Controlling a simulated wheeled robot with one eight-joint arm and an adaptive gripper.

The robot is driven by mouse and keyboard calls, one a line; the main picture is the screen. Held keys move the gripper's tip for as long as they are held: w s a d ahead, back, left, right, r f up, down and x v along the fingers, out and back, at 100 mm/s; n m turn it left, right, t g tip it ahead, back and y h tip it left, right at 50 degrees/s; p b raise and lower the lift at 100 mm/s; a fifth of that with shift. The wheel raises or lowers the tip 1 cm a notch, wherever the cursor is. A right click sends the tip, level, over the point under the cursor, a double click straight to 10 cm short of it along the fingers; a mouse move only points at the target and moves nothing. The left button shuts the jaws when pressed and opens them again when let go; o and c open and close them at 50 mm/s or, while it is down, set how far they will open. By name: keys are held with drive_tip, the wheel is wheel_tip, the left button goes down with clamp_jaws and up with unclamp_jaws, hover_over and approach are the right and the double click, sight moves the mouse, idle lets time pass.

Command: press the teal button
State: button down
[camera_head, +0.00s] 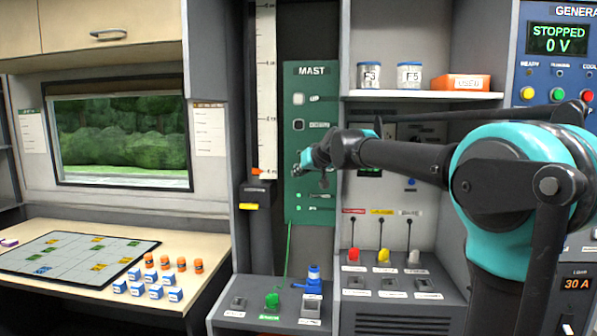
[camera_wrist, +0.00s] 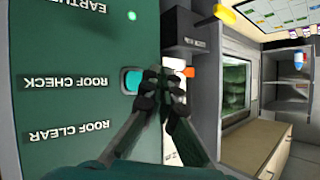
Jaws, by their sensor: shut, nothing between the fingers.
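The teal button (camera_wrist: 131,81) shows in the wrist view on the green MAST panel (camera_head: 310,80), beside the words ROOF CHECK. It is a small rounded teal piece with a pale rim. My gripper (camera_head: 304,160) is in front of the panel in the head view. In the wrist view its shut dark fingertips (camera_wrist: 160,80) overlap the button's right edge. Nothing is between them. I cannot tell whether they touch the button.
Below are a console (camera_head: 270,312) with a green knob and several levers (camera_head: 383,256). A shelf (camera_head: 425,95) holds jars and an orange box.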

drive_tip(key=shift+w, duration=1.45)
drive_tip(key=shift+w, duration=0.15)
idle(0.3)
drive_tip(key=shift+w+d, duration=0.1)
drive_tip(key=shift+w, duration=0.15)
drive_tip(key=shift+w, duration=0.4)
idle(0.7)
idle(0.3)
drive_tip(key=shift+s, duration=0.85)
drive_tip(key=s, duration=0.5)
